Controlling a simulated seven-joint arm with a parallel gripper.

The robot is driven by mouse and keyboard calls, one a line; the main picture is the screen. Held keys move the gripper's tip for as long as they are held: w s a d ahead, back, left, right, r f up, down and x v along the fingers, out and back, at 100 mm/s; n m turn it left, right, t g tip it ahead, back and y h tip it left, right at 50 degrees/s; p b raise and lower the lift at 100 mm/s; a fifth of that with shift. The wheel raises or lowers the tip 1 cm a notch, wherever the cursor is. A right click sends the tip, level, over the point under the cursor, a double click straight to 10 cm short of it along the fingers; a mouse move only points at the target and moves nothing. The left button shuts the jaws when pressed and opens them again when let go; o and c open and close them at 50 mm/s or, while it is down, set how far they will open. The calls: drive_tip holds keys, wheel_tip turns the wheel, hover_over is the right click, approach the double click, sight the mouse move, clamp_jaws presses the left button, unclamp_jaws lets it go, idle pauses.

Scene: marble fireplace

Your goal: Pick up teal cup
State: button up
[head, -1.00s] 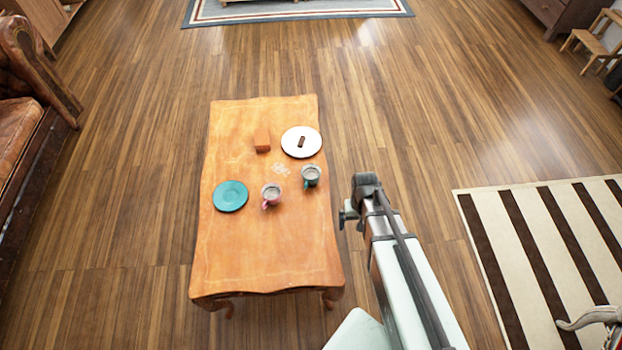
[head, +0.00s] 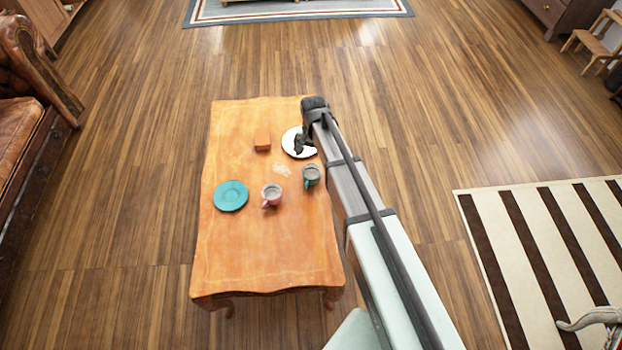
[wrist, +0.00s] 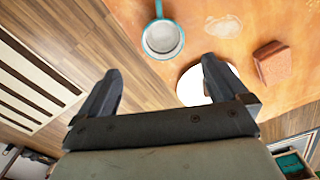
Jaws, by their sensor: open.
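The teal cup (head: 312,174) stands upright on the right side of the wooden table, its handle toward the front in the head view. In the wrist view the teal cup (wrist: 163,38) shows from above, beyond the fingertips, with its teal handle pointing to the top edge. My gripper (head: 299,145) is over the white plate at the table's far right, farther back than the cup. In the wrist view my gripper (wrist: 160,75) is open, with its two fingers wide apart and nothing between them.
A pink-handled cup (head: 271,195) stands just left of the teal cup. A teal plate (head: 231,195) lies at the left. The white plate (head: 290,143) is partly hidden by my arm. A brown block (head: 262,139) sits beside it. The table's front half (head: 265,250) is clear.

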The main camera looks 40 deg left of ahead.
hover_over(311, 176)
drive_tip(key=d, duration=0.1)
drive_tip(key=shift+m, duration=0.3)
drive_tip(key=f, duration=0.8)
drive_tip(key=shift+s+d+f, duration=0.15)
drive_tip(key=shift+s+f, duration=0.15)
drive_tip(key=shift+s+a+f, duration=0.1)
drive_tip(key=shift+s+f, duration=0.05)
drive_tip(key=shift+f, duration=1.2)
drive_tip(key=shift+s+a+f, duration=0.1)
drive_tip(key=shift+s+f, duration=0.05)
drive_tip(key=shift+f, duration=1.2)
drive_tip(key=c, duration=1.1)
